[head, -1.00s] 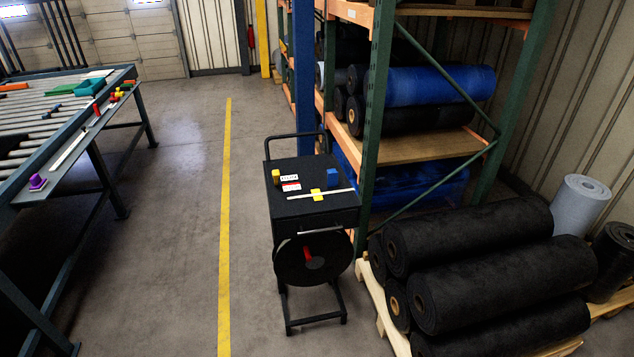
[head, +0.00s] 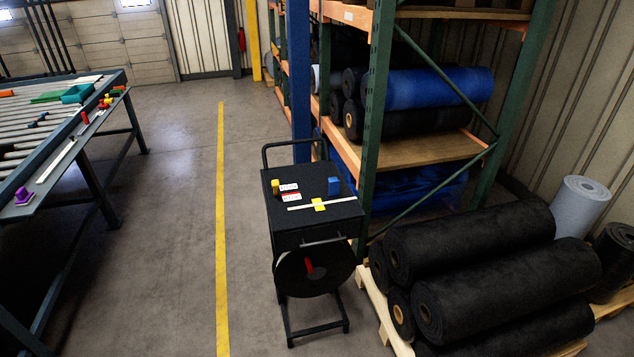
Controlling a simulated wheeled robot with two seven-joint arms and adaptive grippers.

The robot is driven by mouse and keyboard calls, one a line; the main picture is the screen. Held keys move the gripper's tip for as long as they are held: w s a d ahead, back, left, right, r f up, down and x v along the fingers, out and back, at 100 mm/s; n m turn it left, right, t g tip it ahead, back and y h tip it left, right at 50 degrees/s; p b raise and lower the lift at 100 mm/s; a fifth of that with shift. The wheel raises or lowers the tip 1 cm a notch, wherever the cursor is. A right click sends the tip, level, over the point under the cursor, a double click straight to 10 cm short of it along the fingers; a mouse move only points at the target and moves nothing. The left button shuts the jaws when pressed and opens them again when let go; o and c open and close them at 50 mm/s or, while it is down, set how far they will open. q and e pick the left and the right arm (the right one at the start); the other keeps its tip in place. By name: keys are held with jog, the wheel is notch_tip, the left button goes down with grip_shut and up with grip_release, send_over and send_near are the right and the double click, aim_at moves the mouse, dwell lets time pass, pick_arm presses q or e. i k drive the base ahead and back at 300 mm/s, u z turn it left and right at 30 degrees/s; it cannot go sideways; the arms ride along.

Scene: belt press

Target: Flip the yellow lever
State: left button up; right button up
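I cannot make out for certain which thing is the yellow lever. On top of the black cart (head: 290,240) stands a small upright yellow piece (head: 275,187) at the left. A flat yellow square (head: 318,204) sits on a pale strip (head: 340,201) there, with a blue block (head: 334,186) behind it. On the side ledge of the roller table at the left, small red and yellow pieces (head: 108,100) stand near the far end, too small to tell apart. Neither of my grippers is in view.
The roller table (head: 60,125) fills the left, with a purple piece (head: 23,196) on its ledge. A rack (head: 375,110) and stacked black rolls (head: 500,280) on a pallet block the right. Floor around the yellow line (head: 221,220) is clear.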

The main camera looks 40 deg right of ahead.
aim_at(275, 184)
jog(key=z, duration=0.05)
jog(key=i, duration=4.7)
jog(key=z, duration=4.25)
jog(key=i, duration=0.95)
jog(key=u, duration=0.05)
